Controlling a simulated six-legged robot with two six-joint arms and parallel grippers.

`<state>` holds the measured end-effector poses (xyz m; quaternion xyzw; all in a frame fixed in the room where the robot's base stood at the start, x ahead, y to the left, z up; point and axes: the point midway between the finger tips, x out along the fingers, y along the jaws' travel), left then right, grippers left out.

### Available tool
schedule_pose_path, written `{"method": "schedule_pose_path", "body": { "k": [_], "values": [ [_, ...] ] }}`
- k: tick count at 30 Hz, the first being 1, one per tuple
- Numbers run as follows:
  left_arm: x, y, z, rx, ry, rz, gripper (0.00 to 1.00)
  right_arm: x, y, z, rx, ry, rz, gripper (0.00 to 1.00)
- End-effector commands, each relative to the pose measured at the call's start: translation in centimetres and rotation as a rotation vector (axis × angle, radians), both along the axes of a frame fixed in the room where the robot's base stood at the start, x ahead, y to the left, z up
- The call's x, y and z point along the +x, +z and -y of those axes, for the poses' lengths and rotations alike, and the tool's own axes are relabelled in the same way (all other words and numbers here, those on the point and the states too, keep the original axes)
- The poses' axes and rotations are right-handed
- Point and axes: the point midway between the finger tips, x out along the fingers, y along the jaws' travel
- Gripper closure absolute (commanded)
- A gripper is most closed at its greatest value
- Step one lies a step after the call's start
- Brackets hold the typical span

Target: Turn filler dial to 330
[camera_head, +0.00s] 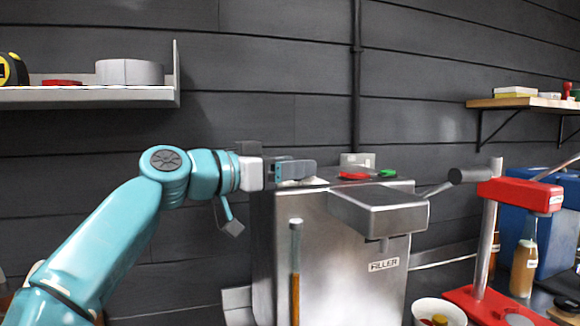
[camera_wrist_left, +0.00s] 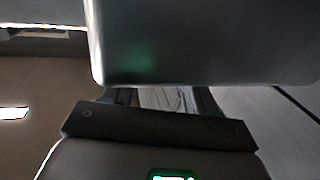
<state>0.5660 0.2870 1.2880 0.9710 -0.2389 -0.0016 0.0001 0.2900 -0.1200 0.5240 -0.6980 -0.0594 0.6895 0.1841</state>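The filler (camera_head: 340,250) is a brushed-metal box with a FILLER label, a spout head (camera_head: 380,208) on its upper front and a lever with a dark knob (camera_head: 455,176) at right. My left gripper (camera_head: 308,168) is level at the filler's top left edge, seen from the side; its finger gap cannot be made out. A pale piece (camera_head: 305,181) shows just under the fingers; I cannot tell if it is the dial. No dial face or number is readable. The left wrist view is dark, with a large grey block (camera_wrist_left: 200,40) close in front. My right gripper is out of view.
Red (camera_head: 353,176) and green (camera_head: 388,173) buttons sit on the filler's top. At right are a red capper (camera_head: 520,195), a bottle (camera_head: 524,265), a blue crate (camera_head: 560,230) and a white bowl (camera_head: 440,310). A shelf (camera_head: 90,95) hangs at upper left.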

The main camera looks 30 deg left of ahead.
Motion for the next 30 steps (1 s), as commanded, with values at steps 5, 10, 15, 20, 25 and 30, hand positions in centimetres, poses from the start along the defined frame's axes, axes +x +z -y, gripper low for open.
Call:
{"method": "schedule_pose_path", "body": {
  "k": [5,10,15,20,25,30],
  "values": [
    [-0.2,0.1,-0.1,0.0,0.001,0.002,0.42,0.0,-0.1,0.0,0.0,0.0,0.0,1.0],
    [-2.2,-0.1,-1.2,0.001,0.005,0.005,0.42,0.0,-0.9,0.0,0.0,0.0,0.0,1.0],
    [-6.1,-0.2,-3.3,0.0,0.008,0.004,0.42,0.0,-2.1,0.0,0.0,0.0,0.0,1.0],
    [-9.8,-0.1,-5.3,0.001,0.008,0.003,0.42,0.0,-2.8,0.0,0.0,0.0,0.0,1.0],
    [-12.7,-0.1,-6.8,0.0,0.006,0.001,0.42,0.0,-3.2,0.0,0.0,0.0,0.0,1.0],
    [-14.2,0.0,-7.5,0.0,0.002,0.0,0.42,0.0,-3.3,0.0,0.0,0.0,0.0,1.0]
  ]
}}
